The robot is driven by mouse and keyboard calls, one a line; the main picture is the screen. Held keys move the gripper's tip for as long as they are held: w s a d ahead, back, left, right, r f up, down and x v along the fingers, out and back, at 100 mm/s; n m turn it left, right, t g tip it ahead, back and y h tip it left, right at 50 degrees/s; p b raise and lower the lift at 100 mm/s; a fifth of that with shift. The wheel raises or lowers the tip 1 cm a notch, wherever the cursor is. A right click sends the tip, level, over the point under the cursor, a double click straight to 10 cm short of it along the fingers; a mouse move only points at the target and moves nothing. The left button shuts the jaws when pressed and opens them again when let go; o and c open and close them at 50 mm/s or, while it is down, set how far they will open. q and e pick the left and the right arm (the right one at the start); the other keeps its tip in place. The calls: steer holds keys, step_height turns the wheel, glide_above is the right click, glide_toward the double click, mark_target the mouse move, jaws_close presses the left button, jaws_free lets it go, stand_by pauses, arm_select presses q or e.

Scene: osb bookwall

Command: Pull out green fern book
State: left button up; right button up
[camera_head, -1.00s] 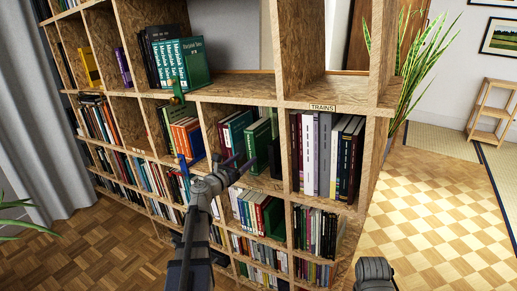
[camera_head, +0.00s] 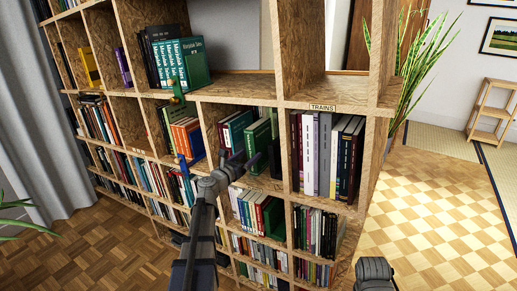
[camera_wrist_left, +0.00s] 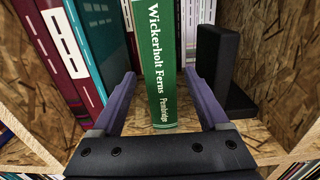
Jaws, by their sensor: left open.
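The green fern book (camera_head: 258,137), with "Wickerholt Ferns" and "Pembridge" on its spine, stands upright in a middle shelf compartment. In the left wrist view the green book (camera_wrist_left: 161,50) is centred, spine toward me. My left gripper (camera_head: 246,161) is in front of that compartment. In the wrist view the left gripper (camera_wrist_left: 161,80) is open, with one purple-grey finger on each side of the spine. Whether the fingers touch the covers I cannot tell. The back of the book is hidden in the compartment.
A dark red book (camera_wrist_left: 58,45) and a teal book (camera_wrist_left: 88,60) stand to the left of the green one. A black bookend (camera_wrist_left: 222,65) stands close on its right. The wooden bookcase (camera_head: 335,93) has a "TRAINS" label. Open parquet floor (camera_head: 100,240) lies at left.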

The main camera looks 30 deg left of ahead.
arm_select(q)
steer(key=shift+w+d, duration=0.1)
steer(key=shift+w, duration=1.25)
steer(key=shift+c, duration=0.3)
jaws_close()
steer(key=shift+s, duration=0.15)
steer(key=shift+s, duration=1.5)
steer(key=shift+o, duration=0.9)
jaws_free()
